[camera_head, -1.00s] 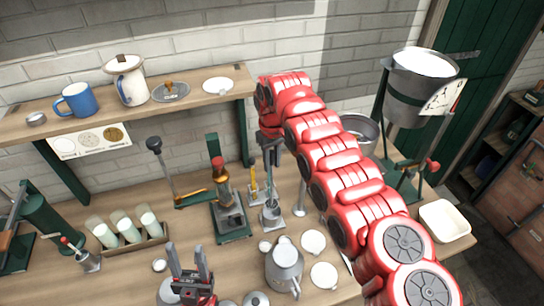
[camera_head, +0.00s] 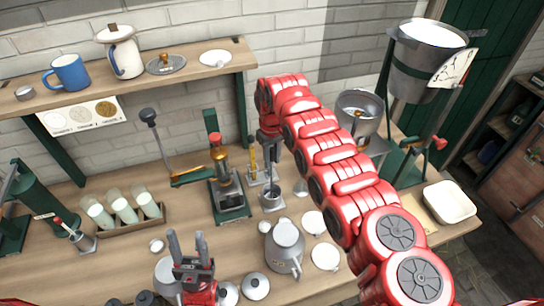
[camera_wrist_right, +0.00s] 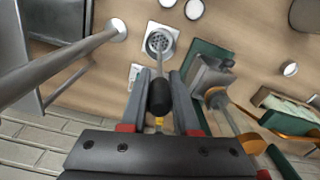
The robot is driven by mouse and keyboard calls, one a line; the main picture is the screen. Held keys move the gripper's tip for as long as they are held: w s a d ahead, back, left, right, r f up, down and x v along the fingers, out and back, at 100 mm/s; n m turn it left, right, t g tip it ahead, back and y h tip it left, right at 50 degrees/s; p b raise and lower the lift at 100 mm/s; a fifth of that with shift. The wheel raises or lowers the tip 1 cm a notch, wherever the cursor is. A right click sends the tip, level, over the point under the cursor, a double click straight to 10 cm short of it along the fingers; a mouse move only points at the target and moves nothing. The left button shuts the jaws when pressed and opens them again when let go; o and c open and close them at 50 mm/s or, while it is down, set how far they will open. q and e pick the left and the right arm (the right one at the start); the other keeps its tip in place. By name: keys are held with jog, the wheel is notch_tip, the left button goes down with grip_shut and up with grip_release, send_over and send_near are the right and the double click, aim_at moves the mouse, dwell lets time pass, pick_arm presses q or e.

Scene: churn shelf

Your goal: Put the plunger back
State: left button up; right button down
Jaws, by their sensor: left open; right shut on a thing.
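My right gripper (camera_head: 270,150) is shut on the plunger's black handle (camera_wrist_right: 157,98), above the bench at the centre. The plunger's thin rod runs down from the handle toward a metal cup on a square base (camera_head: 271,198). In the wrist view a round perforated end lies at the cup (camera_wrist_right: 159,41); I cannot tell whether it is inside or just above the rim.
A brass press with a red knob (camera_head: 222,185) stands close left of the cup. A lidded metal jug (camera_head: 285,245) and white discs (camera_head: 325,256) are in front. A rack of tubes (camera_head: 130,225) is at left. A shelf (camera_head: 200,78) and a large bucket (camera_head: 420,65) are behind.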

jog(key=shift+f, duration=0.45)
jog(key=c, duration=0.6)
grip_release()
